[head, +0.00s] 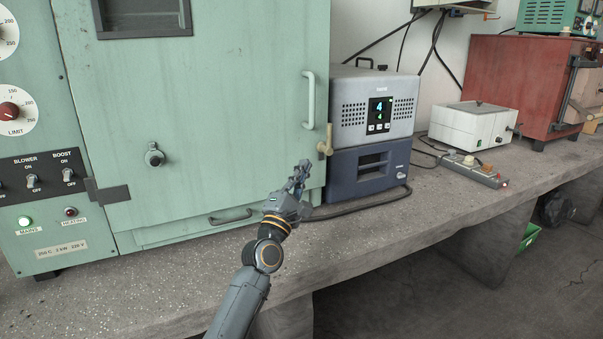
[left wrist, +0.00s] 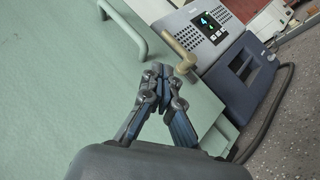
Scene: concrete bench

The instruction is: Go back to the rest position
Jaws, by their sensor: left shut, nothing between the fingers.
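My left gripper (head: 302,172) is in front of the right edge of the large green oven (head: 215,120), just below and left of its brass-coloured latch handle (head: 325,142). In the left wrist view the gripper (left wrist: 168,72) has its fingertips together with nothing between them. The latch handle (left wrist: 181,54) shows just beyond the fingertips there; I cannot tell whether they touch. The oven door is closed. My right gripper is in neither view.
A grey and blue device (head: 372,130) with a lit display stands right of the oven. A white box (head: 470,125), a power strip (head: 470,168) and a red furnace (head: 515,80) stand farther right. The concrete bench (head: 400,215) is clear along its front edge.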

